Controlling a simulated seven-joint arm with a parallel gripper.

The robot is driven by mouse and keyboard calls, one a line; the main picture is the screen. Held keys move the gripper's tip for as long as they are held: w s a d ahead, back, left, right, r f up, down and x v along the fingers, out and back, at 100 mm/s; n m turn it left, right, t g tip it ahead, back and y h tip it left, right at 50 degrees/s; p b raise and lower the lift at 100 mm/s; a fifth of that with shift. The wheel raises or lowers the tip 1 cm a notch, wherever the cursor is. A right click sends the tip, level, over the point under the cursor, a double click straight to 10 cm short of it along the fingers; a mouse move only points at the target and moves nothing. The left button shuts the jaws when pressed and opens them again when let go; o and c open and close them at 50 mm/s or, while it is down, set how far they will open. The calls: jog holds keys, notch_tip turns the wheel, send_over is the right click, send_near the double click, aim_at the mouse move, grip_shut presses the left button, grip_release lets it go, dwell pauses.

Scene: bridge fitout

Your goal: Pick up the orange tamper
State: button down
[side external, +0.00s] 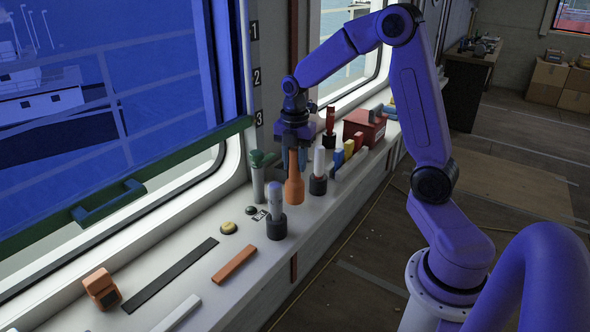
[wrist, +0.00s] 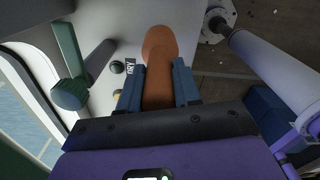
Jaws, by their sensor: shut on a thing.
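The orange tamper (side external: 294,188) hangs upright below my gripper (side external: 294,158) in the side view, its wide end down. My gripper is shut on its narrower upper part. In the wrist view the tamper (wrist: 158,50) lies between the two blue fingers (wrist: 158,88), with its wide end away from the palm. The tamper appears to be above the white sill, but I cannot tell its exact gap from the surface.
A green-handled post (side external: 258,178) stands just left of the tamper. A grey-blue cylinder in a dark base (side external: 276,212) is in front, and a white one (side external: 318,172) is to the right. A red box (side external: 364,128) stands farther back. The sill's front stretch holds flat bars (side external: 172,275).

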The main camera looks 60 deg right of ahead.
jog(key=s+a+r, duration=0.3)
jog(key=s+r, duration=0.7)
jog(key=s, duration=0.3)
jog(key=shift+s+a, duration=0.25)
jog(key=shift+s, duration=0.05)
